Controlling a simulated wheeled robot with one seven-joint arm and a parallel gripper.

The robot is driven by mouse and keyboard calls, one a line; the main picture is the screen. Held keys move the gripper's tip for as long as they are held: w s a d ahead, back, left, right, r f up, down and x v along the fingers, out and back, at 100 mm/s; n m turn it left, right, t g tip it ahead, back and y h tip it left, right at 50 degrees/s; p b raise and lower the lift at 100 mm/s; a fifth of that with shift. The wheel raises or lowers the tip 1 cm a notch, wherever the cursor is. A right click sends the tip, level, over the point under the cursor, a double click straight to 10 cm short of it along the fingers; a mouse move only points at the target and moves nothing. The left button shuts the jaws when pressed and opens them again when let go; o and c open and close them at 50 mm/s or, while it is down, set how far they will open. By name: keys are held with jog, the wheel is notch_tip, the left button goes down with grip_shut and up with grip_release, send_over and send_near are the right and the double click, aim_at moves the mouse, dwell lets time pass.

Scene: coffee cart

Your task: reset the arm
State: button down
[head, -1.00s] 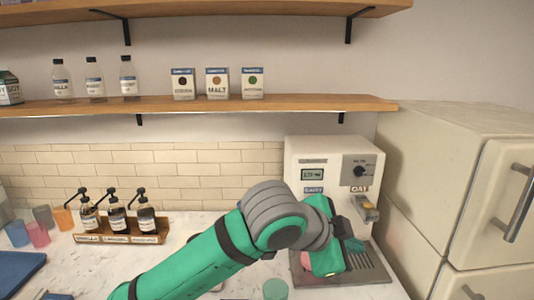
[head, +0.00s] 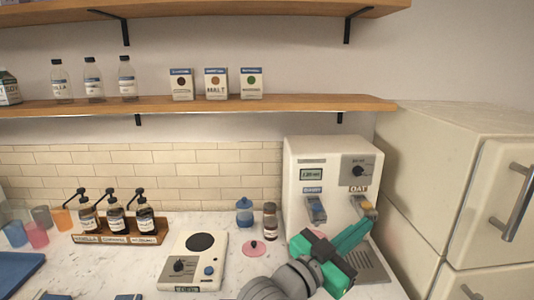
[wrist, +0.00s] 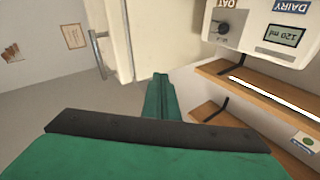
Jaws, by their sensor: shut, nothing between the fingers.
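My green gripper (head: 352,236) is in front of the milk dispenser (head: 300,160), at the lower right of the head view. Its fingers point up and to the right, near the lever under the OAT label (head: 362,208). I cannot tell whether they touch it. In the wrist view the two green fingers (wrist: 160,98) are together with nothing between them. The dispenser shows upside down at the top of that view (wrist: 262,30).
A pink item (head: 318,233) shows partly behind my gripper. A white scale (head: 196,258), a blue jar (head: 244,212) and a brown bottle (head: 270,220) stand to the left. A syrup rack (head: 118,238) is further left. A fridge (head: 450,150) bounds the right.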

jog(key=s+a+f+n+t+y, duration=0.3)
jog(key=a+f+n+y, duration=0.15)
jog(key=f, duration=0.55)
jog(key=s+a+f+n+t+y, duration=0.2)
jog(key=s+a+f+n+y, duration=0.15)
jog(key=f+n, duration=0.4)
jog(key=s+a+f+n+t+y, duration=0.3)
jog(key=f+n+y, duration=0.15)
jog(key=f, duration=0.65)
jog(key=s+a+f+m+g+y, duration=0.1)
jog(key=s+a+f, duration=0.2)
jog(key=s, duration=0.6)
jog(key=s+a+f+m+g+y, duration=0.1)
jog(key=s+f, duration=0.3)
jog(key=s, duration=0.6)
jog(key=s+a+f+m+g+y, duration=0.1)
jog(key=s+a+f, duration=0.3)
jog(key=s, duration=0.5)
jog(key=shift+s+a+m+g, duration=0.35)
jog(key=shift+s+m+g, duration=0.1)
jog(key=shift+g, duration=0.15)
jog(key=shift+y, duration=0.25)
